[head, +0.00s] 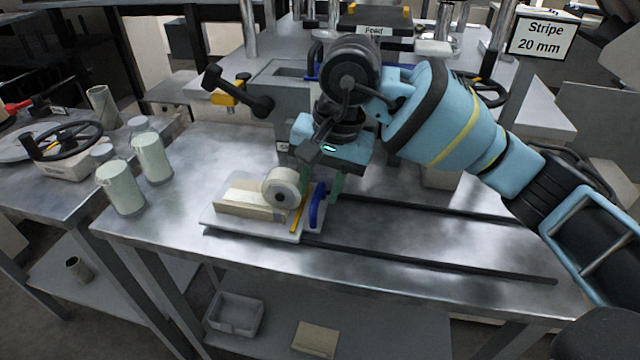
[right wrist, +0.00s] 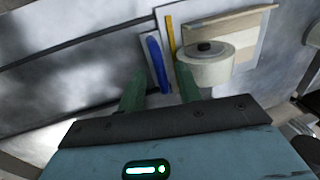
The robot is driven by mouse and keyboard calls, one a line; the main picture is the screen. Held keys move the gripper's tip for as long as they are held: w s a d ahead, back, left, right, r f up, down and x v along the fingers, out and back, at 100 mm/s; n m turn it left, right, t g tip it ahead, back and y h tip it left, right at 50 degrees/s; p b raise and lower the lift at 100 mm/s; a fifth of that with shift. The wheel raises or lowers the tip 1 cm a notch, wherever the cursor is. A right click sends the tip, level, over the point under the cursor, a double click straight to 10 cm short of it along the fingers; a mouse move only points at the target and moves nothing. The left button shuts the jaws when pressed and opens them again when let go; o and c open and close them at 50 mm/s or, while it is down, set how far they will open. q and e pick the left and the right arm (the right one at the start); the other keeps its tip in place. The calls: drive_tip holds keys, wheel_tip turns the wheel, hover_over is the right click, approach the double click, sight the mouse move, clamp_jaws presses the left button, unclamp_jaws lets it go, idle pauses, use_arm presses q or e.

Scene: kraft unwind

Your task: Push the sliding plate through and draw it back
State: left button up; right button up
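The sliding plate (head: 218,222) is a pale plate at the left end of two dark rails (head: 440,264) on the steel table. It carries a light wooden block (head: 240,203) and a roll of tape (head: 282,186). A yellow strip (head: 297,217) and an upright blue handle (head: 316,207) are at its right end. My right gripper (head: 322,187) is open, with green fingers above the handle. In the right wrist view the blue handle (right wrist: 158,64) shows between and beyond the fingertips (right wrist: 160,82), apparently not gripped. My left gripper is not in view.
Pale green cylinders (head: 152,158) stand at the table's left edge. A grey machine with a black lever (head: 238,92) stands behind the plate. The table between the rails, right of the plate, is clear. A side bench with a black handwheel (head: 64,141) is at left.

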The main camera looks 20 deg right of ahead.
sight(293, 209)
drive_tip(key=shift+f, duration=0.2)
clamp_jaws()
drive_tip(key=shift+w+a, duration=0.7)
drive_tip(key=shift+a, duration=0.35)
drive_tip(key=shift+w+a, duration=0.65)
drive_tip(key=shift+a, duration=0.35)
drive_tip(key=shift+r, duration=0.1)
